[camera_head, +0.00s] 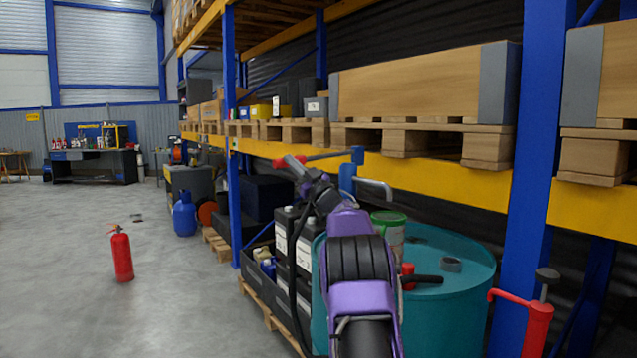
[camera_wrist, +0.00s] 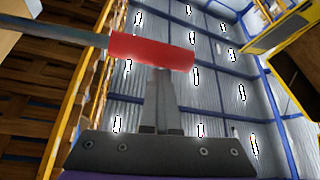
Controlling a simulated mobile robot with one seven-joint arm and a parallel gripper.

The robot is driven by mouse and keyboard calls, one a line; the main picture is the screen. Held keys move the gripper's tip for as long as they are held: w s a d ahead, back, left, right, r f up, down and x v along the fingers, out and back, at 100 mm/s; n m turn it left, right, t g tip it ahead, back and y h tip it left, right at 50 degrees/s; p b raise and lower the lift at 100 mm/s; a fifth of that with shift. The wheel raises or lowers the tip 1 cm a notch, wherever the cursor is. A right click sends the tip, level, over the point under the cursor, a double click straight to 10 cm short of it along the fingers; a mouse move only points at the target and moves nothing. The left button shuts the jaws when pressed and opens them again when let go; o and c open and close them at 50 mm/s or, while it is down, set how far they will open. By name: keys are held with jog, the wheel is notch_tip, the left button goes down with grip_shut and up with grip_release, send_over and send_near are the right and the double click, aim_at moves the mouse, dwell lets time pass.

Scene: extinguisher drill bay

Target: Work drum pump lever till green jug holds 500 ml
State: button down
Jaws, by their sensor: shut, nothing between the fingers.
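The teal drum (camera_head: 462,285) stands at the lower right in the head view, partly behind my purple arm. A blue pump post (camera_head: 347,176) rises at the drum, with a grey spout (camera_head: 376,186) reaching right. The pump lever (camera_head: 325,156) runs left from the post top; its red grip also shows in the wrist view (camera_wrist: 150,51). The green jug (camera_head: 389,232), green-rimmed with a pale front, is on the drum below the spout; its level cannot be read. My gripper (camera_wrist: 162,76) is shut and empty, its fingertips close under the grip; contact is unclear.
A blue rack upright (camera_head: 530,180) and loaded pallets on a yellow beam (camera_head: 400,178) stand close by. Black-and-white containers (camera_head: 295,245) sit left of the drum. A red extinguisher (camera_head: 122,256) stands on open floor at left.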

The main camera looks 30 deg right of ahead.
jog(key=b+v, duration=0.1)
jog(key=v, duration=0.8)
jog(key=shift+s+f, duration=0.3)
jog(key=shift+s, duration=0.05)
dwell(1.2)
